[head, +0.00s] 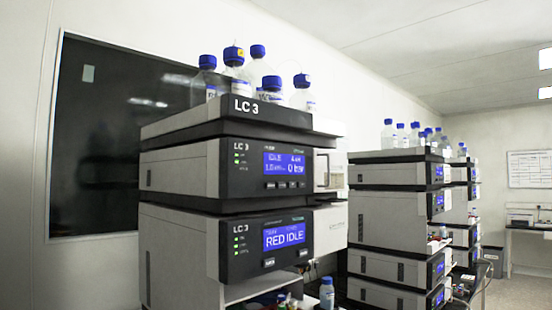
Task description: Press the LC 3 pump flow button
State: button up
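The LC 3 stack (243,107) stands in the near middle of the head view, with its dark front panels facing right. My gripper is not in view.
Blue-capped bottles (257,70) stand on top of the LC 3 stack. More instrument stacks (392,215) stand behind to the right. A small blue-capped bottle (327,293) is below at the front. Floor (520,290) shows clear at the far right.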

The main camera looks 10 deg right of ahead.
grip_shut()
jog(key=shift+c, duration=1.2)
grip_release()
